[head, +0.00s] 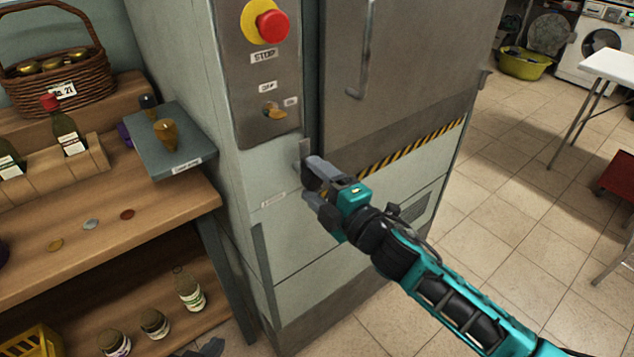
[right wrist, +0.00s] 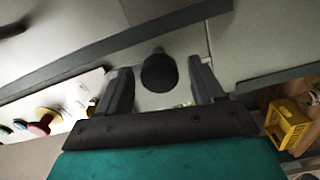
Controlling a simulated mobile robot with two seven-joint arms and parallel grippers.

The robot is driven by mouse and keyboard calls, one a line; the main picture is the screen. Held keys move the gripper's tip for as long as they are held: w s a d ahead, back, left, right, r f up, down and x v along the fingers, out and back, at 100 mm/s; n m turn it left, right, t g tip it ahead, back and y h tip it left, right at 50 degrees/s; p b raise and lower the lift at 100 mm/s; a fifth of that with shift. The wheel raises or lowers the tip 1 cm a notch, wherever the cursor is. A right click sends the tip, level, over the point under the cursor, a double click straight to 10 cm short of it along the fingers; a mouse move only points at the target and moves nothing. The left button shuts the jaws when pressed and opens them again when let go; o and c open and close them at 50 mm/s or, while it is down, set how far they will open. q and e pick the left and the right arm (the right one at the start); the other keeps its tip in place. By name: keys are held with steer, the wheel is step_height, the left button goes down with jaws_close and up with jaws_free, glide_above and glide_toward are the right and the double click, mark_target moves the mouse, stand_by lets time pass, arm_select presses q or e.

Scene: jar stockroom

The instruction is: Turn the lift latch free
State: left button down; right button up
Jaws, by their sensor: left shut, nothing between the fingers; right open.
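The latch (head: 305,150) is a small grey metal piece on the front of the grey-green cabinet, below the control panel. Its dark round knob (right wrist: 160,72) shows in the right wrist view. My right gripper (head: 309,181) is at the latch, in front of the cabinet. In the right wrist view its two fingers (right wrist: 160,85) are spread, with the knob between them and a gap on both sides. In the head view the fingers hide much of the knob. My left gripper (head: 205,348) shows only as a dark bit at the bottom edge, away from the latch.
The control panel above has a red stop button (head: 272,25) and a yellow switch (head: 273,111). A door with a long handle (head: 362,60) is above right. A wooden shelf (head: 150,235) with bottles and jars stands left. The tiled floor (head: 520,210) is open at right.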

steer(key=shift+s+d, duration=0.1)
steer(key=shift+s, duration=0.1)
steer(key=v, duration=1.2)
steer(key=shift+s+d, duration=0.15)
steer(key=shift+s, duration=0.05)
steer(key=s+d+f+m+g+h, duration=0.1)
steer(key=s+d+f+m+h, duration=0.2)
steer(key=f+m, duration=0.3)
steer(key=s+d+f+m+g+h, duration=0.1)
steer(key=s+d+f+m+h, duration=0.1)
steer(key=f+m, duration=0.5)
steer(key=s+d+f+m+g+h, duration=0.1)
steer(key=s+d+f+m+h, duration=0.2)
steer(key=s+f+m, duration=0.3)
steer(key=shift+s+d+f+m+g+h, duration=0.3)
steer(key=shift+s+d+f+m+g, duration=0.15)
steer(key=shift+m, duration=0.55)
steer(key=shift+w, duration=0.15)
